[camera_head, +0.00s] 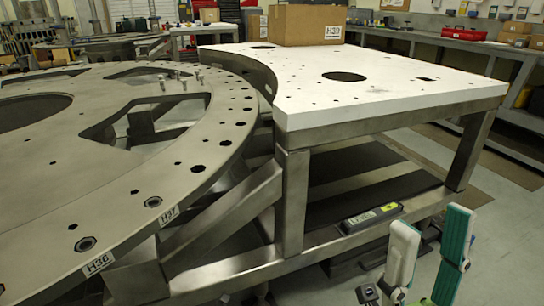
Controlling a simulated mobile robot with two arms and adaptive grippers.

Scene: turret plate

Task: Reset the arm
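My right gripper (431,224) shows at the bottom right of the head view, with two teal and white fingers pointing up. The fingers are spread apart with nothing between them, so it is open and empty. It is in front of the white-topped table, near its lower frame, and seems clear of it. The rest of the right arm is cut off by the lower edge. My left gripper and arm are not in view.
A large grey turret plate (110,205) on a metal frame fills the left. A white-topped table (300,88) bears a cardboard box (306,24). A level tool (371,217) lies on the lower frame. Benches line the back and right. Open floor (510,240) lies at right.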

